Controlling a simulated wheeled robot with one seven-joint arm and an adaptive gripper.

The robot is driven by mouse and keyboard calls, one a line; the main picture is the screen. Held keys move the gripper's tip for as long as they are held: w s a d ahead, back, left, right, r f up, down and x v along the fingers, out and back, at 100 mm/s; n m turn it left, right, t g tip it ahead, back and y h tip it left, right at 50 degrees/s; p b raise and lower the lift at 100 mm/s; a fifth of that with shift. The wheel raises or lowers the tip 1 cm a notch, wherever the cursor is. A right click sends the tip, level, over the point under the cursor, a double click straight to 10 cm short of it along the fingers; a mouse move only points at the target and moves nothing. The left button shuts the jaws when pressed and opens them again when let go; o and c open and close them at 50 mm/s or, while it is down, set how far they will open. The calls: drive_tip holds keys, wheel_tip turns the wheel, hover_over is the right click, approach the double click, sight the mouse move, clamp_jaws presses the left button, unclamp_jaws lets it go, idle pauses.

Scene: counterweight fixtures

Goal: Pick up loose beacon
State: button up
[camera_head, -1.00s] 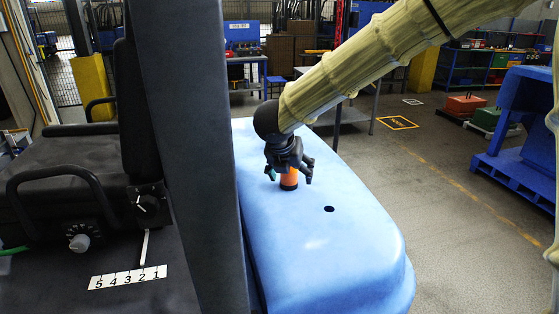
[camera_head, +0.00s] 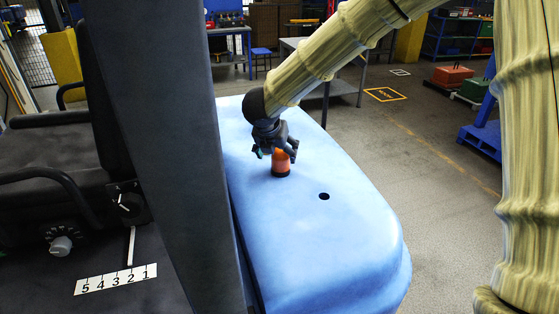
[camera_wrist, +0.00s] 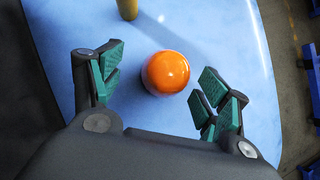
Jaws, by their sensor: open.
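The loose beacon (camera_head: 281,164) is an orange, dome-topped cylinder with a black base. It stands upright on the blue counterweight cover (camera_head: 330,245). My gripper (camera_head: 275,150) is just above it, pointing down, and hides part of its top left in the head view. In the wrist view the round orange top of the beacon (camera_wrist: 166,73) shows between my open gripper's green-padded fingers (camera_wrist: 160,72). It is closer to the right finger, with a visible gap to the left one. No grip on it shows. A dark round hole (camera_head: 324,196) is in the cover, right of the beacon.
A dark upright post (camera_head: 165,150) and a black seat stand left of the cover. A yellowish post-like thing (camera_wrist: 127,8) shows at the top of the wrist view. A grey table (camera_head: 330,80) is behind. The cover around the beacon is otherwise clear.

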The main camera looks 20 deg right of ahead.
sight(281, 157)
drive_tip(key=shift+w+d+f+p, duration=0.25)
drive_tip(key=shift+f+p, duration=0.05)
drive_tip(key=shift+p, duration=0.05)
drive_tip(key=shift+s+d+f+p, duration=0.3)
drive_tip(key=shift+d+f+p, duration=0.1)
drive_tip(key=shift+f+p, duration=0.2)
drive_tip(key=shift+w+d+f, duration=0.1)
drive_tip(key=shift+w+f, duration=0.7)
drive_tip(key=shift+f, duration=0.1)
drive_tip(key=shift+s+r, duration=0.3)
drive_tip(key=shift+s, duration=0.05)
drive_tip(key=shift+c, duration=0.7)
drive_tip(key=c, duration=0.3)
drive_tip(key=shift+w+f, duration=0.1)
drive_tip(key=c, duration=0.7)
drive_tip(key=shift+c, duration=0.2)
